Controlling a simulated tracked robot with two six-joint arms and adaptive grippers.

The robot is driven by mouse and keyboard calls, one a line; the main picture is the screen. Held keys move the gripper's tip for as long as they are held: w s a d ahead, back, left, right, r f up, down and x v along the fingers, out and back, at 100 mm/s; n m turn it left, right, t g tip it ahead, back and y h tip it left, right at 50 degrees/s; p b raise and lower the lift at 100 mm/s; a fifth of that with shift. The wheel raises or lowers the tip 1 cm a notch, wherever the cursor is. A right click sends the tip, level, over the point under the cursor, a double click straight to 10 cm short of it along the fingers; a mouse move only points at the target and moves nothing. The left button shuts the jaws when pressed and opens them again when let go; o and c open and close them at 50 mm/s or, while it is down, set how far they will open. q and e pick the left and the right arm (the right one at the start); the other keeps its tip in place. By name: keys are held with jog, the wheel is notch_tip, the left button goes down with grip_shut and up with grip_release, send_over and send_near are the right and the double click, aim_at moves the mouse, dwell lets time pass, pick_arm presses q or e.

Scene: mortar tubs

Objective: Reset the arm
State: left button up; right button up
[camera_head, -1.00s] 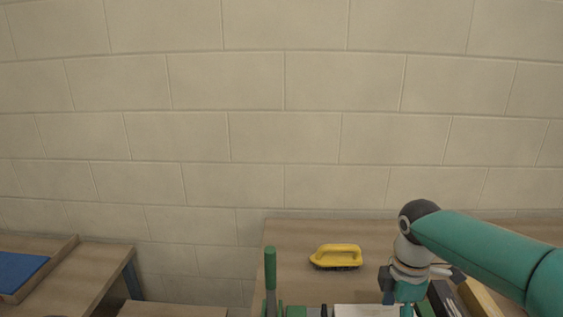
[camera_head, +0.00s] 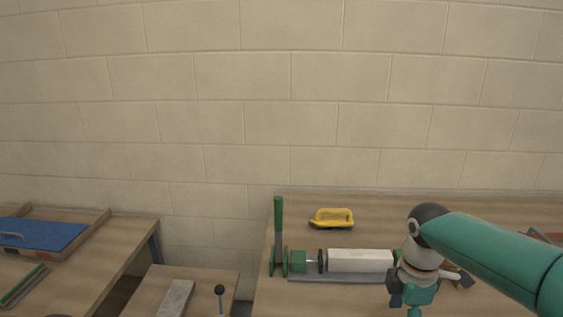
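My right arm comes in from the right in the head view, a teal link bending down at a dark elbow-like joint. Its gripper (camera_head: 412,303) points down at the lower right, just in front of the right end of a white block (camera_head: 358,260). Its fingertips are at or below the picture's bottom edge, so I cannot tell whether it is open or shut. No held object shows. My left arm and gripper are not in view.
The white block lies on a device with a green upright lever (camera_head: 279,225) on the right bench (camera_head: 400,205). A yellow-handled brush (camera_head: 332,217) lies behind it. A low bench holds a grey bar (camera_head: 175,298).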

jog(key=s+a+f+m+g+y+p, duration=0.15)
jog(key=s+f, duration=0.35)
jog(key=f, duration=0.5)
jog(key=s+a+f+g, duration=0.1)
jog(key=s+f+g, duration=0.2)
jog(key=s+f, duration=0.45)
jog(key=s+a+f+m+t+y+p, duration=0.1)
jog(key=s+a+f+m, duration=0.4)
jog(key=s+f+m, duration=0.15)
jog(key=s+a+f+m+t+y, duration=0.1)
jog(key=s+a+f+m+y, duration=0.1)
jog(key=s+a+f+m, duration=0.35)
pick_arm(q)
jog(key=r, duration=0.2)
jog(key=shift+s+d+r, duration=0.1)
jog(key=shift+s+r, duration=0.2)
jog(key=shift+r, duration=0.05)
pick_arm(e)
jog(key=w+m+t, duration=0.1)
jog(key=m, duration=0.1)
jog(key=w+d+f+m+t, duration=0.1)
jog(key=w+m, duration=0.1)
jog(key=w+d+f+m+t, duration=0.1)
jog(key=m, duration=0.1)
jog(key=shift+w+f+h, duration=0.15)
jog(key=shift+f+h, duration=0.1)
